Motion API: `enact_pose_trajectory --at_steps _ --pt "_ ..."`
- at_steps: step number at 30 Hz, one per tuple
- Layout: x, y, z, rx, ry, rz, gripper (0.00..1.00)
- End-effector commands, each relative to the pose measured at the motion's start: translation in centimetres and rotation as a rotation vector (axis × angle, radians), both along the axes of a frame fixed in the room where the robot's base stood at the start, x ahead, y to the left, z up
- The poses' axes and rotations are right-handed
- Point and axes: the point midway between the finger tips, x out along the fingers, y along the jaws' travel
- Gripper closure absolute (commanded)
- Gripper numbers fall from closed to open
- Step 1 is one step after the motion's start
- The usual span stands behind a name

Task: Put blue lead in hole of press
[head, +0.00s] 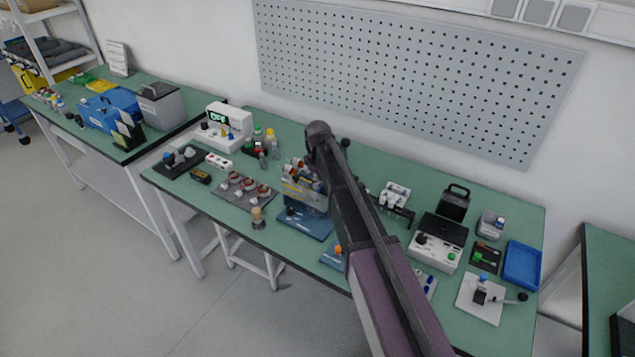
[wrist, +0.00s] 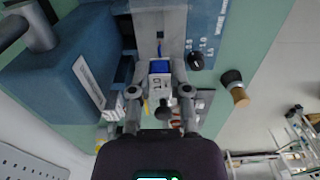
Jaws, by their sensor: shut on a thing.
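My gripper (wrist: 159,88) is shut on a small block with a blue face and a white labelled side (wrist: 160,68), which I take for the blue lead. The press, with its blue base (wrist: 208,25) and grey upright part (wrist: 160,22), lies right beyond the fingertips in the wrist view. I cannot tell whether the block touches it, and its hole is not visible. In the head view my arm hides most of the gripper, which is over the press's blue base (head: 303,224) in the middle of the bench.
A blue housing (wrist: 60,65) stands close on the left in the wrist view. A wooden-handled tool (wrist: 235,88) stands on the right. In the head view, a dark tray of round parts (head: 243,193) lies left of the press, and a blue tray (head: 522,265) at the right end.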

Motion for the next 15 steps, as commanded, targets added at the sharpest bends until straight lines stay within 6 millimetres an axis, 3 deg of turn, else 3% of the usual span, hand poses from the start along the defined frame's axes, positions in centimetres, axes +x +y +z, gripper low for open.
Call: enact_pose_trajectory --at_steps 2,4,15 --pt "0.0 0.01 -1.18 0.0 0.0 0.0 1.0" --pt "-0.01 0.03 -0.55 0.0 0.0 0.0 1.0" --pt "-0.03 0.14 -1.06 0.0 0.0 0.001 1.0"
